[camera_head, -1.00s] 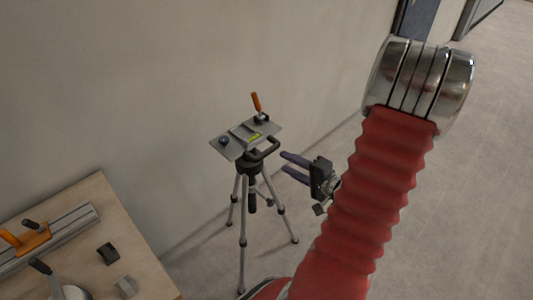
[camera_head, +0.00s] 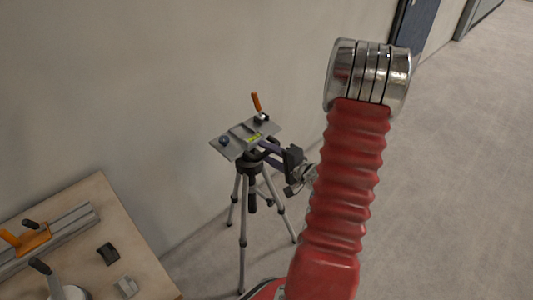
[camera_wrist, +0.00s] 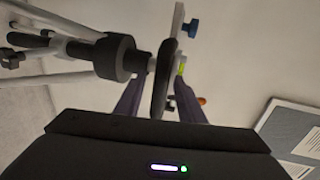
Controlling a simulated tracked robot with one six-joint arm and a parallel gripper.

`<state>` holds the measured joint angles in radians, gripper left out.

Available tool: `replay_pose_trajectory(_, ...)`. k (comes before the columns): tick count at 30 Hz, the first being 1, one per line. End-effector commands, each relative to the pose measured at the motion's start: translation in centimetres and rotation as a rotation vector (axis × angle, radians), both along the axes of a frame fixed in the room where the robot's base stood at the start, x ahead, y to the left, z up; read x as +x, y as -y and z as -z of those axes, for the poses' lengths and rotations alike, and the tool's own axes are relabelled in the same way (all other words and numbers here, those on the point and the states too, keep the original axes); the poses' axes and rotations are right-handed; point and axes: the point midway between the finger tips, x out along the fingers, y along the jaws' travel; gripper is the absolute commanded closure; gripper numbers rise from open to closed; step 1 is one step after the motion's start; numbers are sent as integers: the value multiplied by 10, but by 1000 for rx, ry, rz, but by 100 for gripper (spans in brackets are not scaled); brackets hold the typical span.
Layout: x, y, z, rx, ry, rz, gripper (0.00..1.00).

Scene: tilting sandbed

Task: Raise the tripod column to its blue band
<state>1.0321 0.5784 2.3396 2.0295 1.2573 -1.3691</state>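The tripod (camera_head: 243,215) stands upright on the floor by the wall. Its grey top plate (camera_head: 240,138) carries an orange-handled lever and a blue knob. My gripper (camera_head: 264,147) is at the tripod head from the right. In the wrist view its purple fingers (camera_wrist: 158,88) are apart, one on each side of the dark handle (camera_wrist: 162,78). Contact is unclear.
A wooden table (camera_head: 130,235) at the lower left carries a rail with an orange-handled tool (camera_head: 30,240) and small dark and grey blocks. The wall runs close behind the tripod. Open floor (camera_head: 460,170) lies to the right.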

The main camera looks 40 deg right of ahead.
Motion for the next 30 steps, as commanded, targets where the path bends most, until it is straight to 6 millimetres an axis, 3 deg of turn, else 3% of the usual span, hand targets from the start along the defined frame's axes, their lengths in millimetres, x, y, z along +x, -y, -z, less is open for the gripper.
replay_pose_trajectory(8, 1, 0, 0, 0, 0, 0, 66)
replay_pose_trajectory(22, 0, 0, 1, 1, -1, 0, 99)
replay_pose_trajectory(30, 0, 0, 1, 1, -3, 0, 100)
